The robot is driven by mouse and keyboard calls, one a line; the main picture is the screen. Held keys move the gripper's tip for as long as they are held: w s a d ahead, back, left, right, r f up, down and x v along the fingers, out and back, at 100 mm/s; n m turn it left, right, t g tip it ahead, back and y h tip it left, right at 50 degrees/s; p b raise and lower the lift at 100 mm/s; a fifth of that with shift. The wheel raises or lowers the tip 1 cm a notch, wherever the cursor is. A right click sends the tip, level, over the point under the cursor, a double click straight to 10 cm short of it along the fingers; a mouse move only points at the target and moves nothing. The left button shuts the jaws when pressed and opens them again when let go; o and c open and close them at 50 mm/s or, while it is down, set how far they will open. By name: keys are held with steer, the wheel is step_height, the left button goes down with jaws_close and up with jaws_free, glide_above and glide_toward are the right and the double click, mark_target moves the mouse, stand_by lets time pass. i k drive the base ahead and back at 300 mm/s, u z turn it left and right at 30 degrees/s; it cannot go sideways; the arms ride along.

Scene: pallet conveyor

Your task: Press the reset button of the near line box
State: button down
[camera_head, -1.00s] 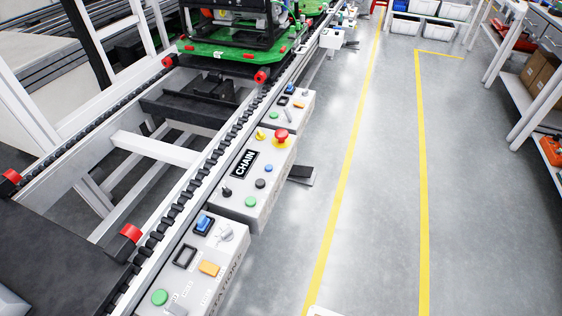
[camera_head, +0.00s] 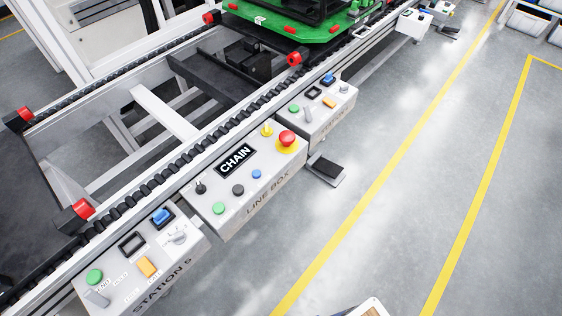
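The near line box (camera_head: 272,200) is a pale grey box on the conveyor's side rail, near the middle of the view, with "LINE BOX" on its front. Its top bears a black "CHAIN" plate (camera_head: 235,160), a red mushroom button (camera_head: 287,138) on a yellow base, and a small yellow knob or lamp (camera_head: 267,130). Along its front edge are a black switch (camera_head: 201,188), a green button (camera_head: 219,208), a black button (camera_head: 238,190) and a small blue button (camera_head: 256,174). I cannot read which button is marked reset. My gripper is not in view.
A "STATION 5" box (camera_head: 172,262) adjoins at lower left; another station box (camera_head: 325,112) stands just beyond. A dark pedal-like plate (camera_head: 326,169) lies on the floor by the line box. A green pallet (camera_head: 285,22) sits on the conveyor.

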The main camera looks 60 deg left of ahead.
mark_target(255, 173)
steer(key=u, duration=0.2)
steer(key=i, duration=0.6)
steer(key=u, duration=1.1)
steer(key=i, duration=0.55)
steer(key=u, duration=0.65)
